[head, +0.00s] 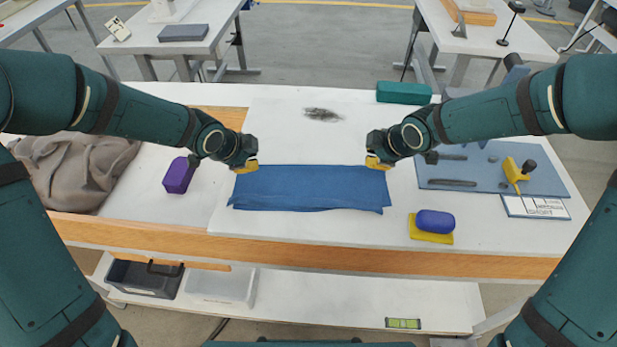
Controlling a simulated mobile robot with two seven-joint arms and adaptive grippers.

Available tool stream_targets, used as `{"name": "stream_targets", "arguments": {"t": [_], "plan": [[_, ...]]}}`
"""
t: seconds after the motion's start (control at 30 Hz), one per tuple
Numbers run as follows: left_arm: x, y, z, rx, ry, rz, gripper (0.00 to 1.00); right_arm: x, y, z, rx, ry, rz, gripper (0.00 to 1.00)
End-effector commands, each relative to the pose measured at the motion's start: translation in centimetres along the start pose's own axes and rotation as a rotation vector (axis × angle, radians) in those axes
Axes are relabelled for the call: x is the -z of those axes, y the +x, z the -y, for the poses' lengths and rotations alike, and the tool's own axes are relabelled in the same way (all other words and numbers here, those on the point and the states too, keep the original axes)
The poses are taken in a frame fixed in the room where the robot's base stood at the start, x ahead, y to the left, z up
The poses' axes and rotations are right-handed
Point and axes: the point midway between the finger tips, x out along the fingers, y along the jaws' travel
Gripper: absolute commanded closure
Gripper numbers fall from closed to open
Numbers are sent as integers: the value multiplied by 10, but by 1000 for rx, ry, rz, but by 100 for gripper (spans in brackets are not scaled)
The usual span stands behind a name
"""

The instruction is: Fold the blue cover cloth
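The blue cover cloth (310,190) lies on the white table in the middle of the head view. It forms a long strip running left to right, with more than one layer showing along its front edge and lower right corner. My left gripper (246,166) is at the cloth's far left corner, its yellow fingertips beside or over the edge. My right gripper (378,163) is at the far right corner in the same way. Both grippers point down and inward. I cannot tell whether their fingers are open, shut or touching the cloth.
A purple block (180,174) stands left of the cloth, and a grey-brown crumpled fabric (75,168) lies farther left. A blue object on a yellow sponge (432,238) sits front right. A blue mat (490,170) with tools lies right. A green case (403,92) stands behind.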

Motion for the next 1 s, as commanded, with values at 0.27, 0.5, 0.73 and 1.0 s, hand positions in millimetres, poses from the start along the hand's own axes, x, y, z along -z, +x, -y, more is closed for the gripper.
{"name": "stream_targets", "arguments": {"t": [0.27, 0.5, 0.73, 1.0], "plan": [[-1, 2, -2, 0, 1, 0, 100, 1, -2, -1, 0, 0, 0, 100], [-1, 2, -1, 0, 0, 0, 100, 0, 0, 0, 1, 0, 0, 100], [-1, 2, -1, 0, 0, 0, 100, -1, 5, 3, 1, -2, 0, 100], [-1, 2, -1, 0, 0, 0, 100, -2, 5, 3, 0, -1, 0, 100]]}}
